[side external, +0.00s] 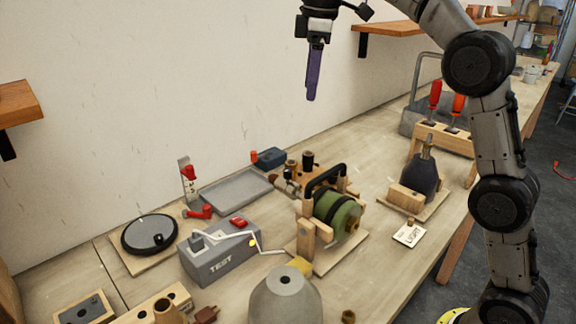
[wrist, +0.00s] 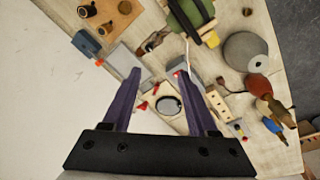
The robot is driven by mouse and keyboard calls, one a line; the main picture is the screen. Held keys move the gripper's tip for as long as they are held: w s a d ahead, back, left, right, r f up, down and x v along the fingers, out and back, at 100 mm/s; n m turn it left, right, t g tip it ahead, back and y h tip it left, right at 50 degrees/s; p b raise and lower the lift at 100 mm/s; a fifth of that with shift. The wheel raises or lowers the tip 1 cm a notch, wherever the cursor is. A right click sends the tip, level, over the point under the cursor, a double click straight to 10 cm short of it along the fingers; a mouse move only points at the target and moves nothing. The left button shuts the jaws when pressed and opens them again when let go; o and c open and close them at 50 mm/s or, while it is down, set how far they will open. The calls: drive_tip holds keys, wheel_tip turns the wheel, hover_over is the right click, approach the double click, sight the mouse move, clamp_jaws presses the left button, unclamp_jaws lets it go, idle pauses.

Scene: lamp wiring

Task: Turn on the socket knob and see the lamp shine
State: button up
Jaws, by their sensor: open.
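In the side view, a dark lamp base (side external: 421,180) with a brass-coloured stem (side external: 427,147) stands upright on a wooden board at the right of the bench. No bulb shows on it and no light is visible. A socket knob is too small to make out. A grey cone-shaped shade (side external: 287,302) stands apart at the front; it also shows in the wrist view (wrist: 245,52). My gripper (side external: 312,98) has purple fingers, points down, and hangs high above the back of the bench near the wall. In the wrist view my gripper (wrist: 160,70) is open and empty.
A grey TEST box (side external: 218,258) with a cable, a green spool (side external: 338,213) on a wooden stand, and a shallow tray (side external: 238,188) fill the middle. A rack with red-handled tools (side external: 446,137) stands behind the lamp base. Shelves project from the wall.

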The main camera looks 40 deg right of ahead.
drive_tip(key=g, duration=0.1)
hover_over(288, 170)
wheel_tip(288, 170, down, 8)
wheel_tip(288, 170, down, 14)
drive_tip(key=shift+f, duration=0.2)
clamp_jaws()
idle(0.3)
